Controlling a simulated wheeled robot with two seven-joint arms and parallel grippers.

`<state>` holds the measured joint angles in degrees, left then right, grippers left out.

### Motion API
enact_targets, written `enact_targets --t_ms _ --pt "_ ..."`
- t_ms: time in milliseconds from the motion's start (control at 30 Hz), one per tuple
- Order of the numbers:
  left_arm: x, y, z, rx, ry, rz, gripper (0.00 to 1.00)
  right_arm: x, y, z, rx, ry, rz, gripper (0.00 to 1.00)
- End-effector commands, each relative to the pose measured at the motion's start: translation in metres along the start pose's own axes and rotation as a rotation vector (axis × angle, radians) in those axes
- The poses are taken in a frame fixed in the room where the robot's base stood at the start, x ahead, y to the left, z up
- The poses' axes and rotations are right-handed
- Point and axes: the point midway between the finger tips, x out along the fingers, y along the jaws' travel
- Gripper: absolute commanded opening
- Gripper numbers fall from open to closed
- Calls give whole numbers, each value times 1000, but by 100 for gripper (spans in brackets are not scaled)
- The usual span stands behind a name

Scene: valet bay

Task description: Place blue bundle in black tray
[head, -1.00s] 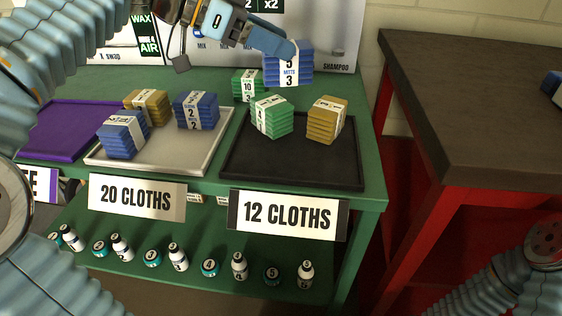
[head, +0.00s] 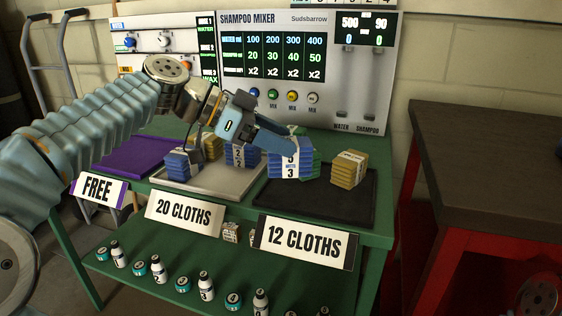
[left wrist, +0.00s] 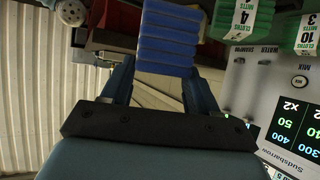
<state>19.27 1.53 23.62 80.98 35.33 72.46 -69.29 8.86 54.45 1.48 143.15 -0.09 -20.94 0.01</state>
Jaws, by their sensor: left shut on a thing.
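The blue bundle (head: 289,166), with a white band reading "MITTS", is held in my left gripper (head: 290,146), which is shut on it. It also shows in the left wrist view (left wrist: 166,42) between the fingers. The black tray (head: 345,212) lies on the green table behind the "12 CLOTHS" sign. In the head view the bundle overlaps the tray's left part; I cannot tell whether it touches anything below. A tan bundle (head: 349,169) sits in the tray. A green bundle (head: 312,162) is mostly hidden behind the blue one. My right gripper is out of view.
A grey tray (head: 215,187) with blue and tan bundles is left of the black tray, and a purple tray (head: 130,156) is farther left. The shampoo mixer (head: 300,60) stands behind. The black tray's front strip looks clear. In the wrist view, green bundles (left wrist: 242,15) are close right.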

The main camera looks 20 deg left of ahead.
Motion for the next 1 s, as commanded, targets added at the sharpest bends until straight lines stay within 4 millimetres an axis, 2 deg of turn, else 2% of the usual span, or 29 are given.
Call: enact_targets --t_ms 100,200,367,600,967,1000 --pt "13 -16 16 -4 0 0 25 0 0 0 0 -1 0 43" --pt "19 -23 23 -1 1 -1 25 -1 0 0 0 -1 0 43" --pt "25 -30 30 -1 1 0 25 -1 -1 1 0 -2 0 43" --pt "42 -33 59 -1 0 -1 25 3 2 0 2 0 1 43" --pt "44 -33 63 1 1 -2 25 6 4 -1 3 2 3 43" --pt "44 -33 63 1 0 -1 61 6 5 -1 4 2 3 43"
